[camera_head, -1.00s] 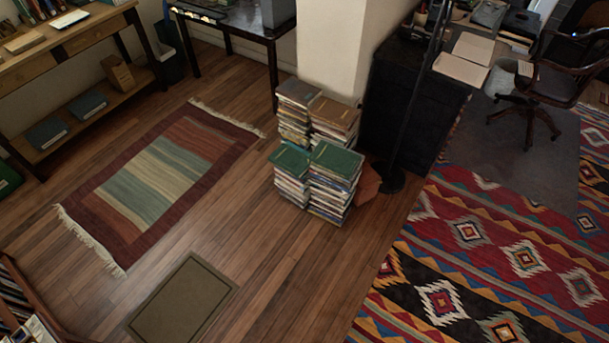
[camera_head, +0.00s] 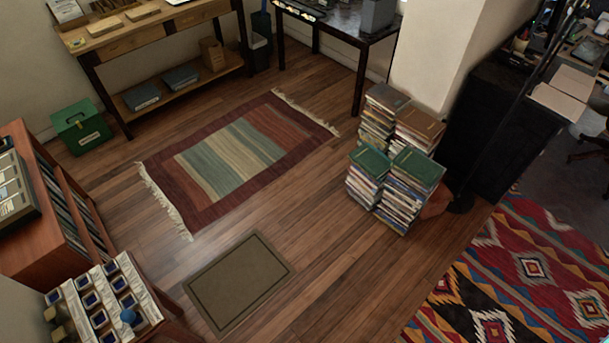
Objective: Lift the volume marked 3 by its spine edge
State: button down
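Several stacks of books (camera_head: 397,203) stand on the wooden floor against the white pillar. The front two stacks are topped by green books, the left one (camera_head: 370,160) and the right one (camera_head: 418,168). The back two are topped by brownish books (camera_head: 419,124). I cannot make out a number 3 on any volume; the marks are too small from here. My gripper is not in view.
A striped rug (camera_head: 238,157) and a brown mat (camera_head: 239,283) lie on the floor left of the stacks. A dark cabinet (camera_head: 505,125) and a thin pole stand right of them. A wooden shelf unit (camera_head: 55,205) is at the left. Bare floor lies before the stacks.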

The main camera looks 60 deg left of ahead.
aim_at(370, 162)
jog(key=u, duration=1.4)
jog(key=i, duration=1)
